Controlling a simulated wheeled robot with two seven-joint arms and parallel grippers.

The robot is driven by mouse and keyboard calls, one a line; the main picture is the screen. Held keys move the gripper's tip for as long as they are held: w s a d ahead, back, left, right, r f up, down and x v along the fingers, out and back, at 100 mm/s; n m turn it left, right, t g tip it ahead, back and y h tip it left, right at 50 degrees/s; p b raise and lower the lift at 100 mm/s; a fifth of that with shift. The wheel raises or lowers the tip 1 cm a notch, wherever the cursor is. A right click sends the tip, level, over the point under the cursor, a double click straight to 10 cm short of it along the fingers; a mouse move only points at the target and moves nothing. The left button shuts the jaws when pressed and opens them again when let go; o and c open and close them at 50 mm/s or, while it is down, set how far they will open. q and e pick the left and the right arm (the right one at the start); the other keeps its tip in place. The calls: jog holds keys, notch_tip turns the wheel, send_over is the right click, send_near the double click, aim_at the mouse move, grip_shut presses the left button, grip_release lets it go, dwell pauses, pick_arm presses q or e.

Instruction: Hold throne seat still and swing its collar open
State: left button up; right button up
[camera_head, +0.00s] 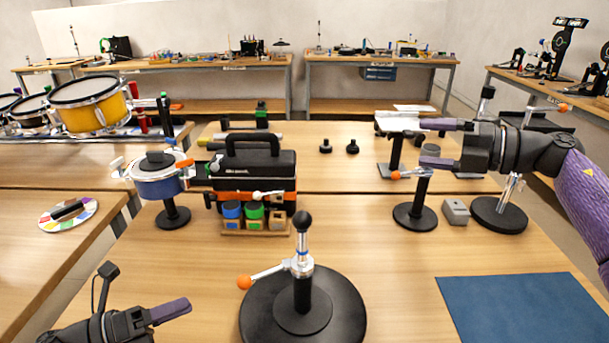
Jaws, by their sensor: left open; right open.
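No throne seat can be told for sure. A black stand with a round base (262,312) at front centre has a post with a black ball top and a silver collar (300,265). An orange-tipped lever (262,276) sticks out left from this collar. A dark flat top (540,122) at right, partly hidden by my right arm, could be a seat. My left gripper (178,311) is at the bottom left, apart from the front stand; one finger shows clearly. My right gripper (438,143) is open and empty, pointing left above a smaller stand (415,216).
A black and orange toolbox (252,172) stands behind small blue and green jars. A blue drum-like pot (158,186) on a stand is left of it. A blue mat (520,308) lies at front right, beside clear tabletop. A grey block (456,211) sits by the smaller stand.

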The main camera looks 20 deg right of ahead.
jog(key=w+a+f+n+g, duration=0.2)
jog(key=w+a+g, duration=0.1)
jog(key=a, duration=0.6)
jog(key=w+a+f+n+g, duration=0.15)
jog(key=a+g, duration=0.25)
jog(key=a, duration=0.5)
jog(key=w+a+f+n+g, duration=0.2)
jog(key=w+a+g, duration=0.1)
jog(key=a, duration=0.6)
notch_tip(320, 180, up, 3)
jog(key=n+g+h, duration=0.3)
jog(key=n+h, duration=0.7)
send_over(302, 230)
jog(key=w, duration=0.2)
jog(key=shift+s+f, duration=0.15)
jog(key=shift+s, duration=0.1)
jog(key=shift+s+d+f, duration=0.1)
jog(key=shift+d+f, duration=0.05)
jog(key=shift+d, duration=0.15)
notch_tip(302, 230, down, 9)
jog(key=shift+f, duration=0.15)
grip_shut()
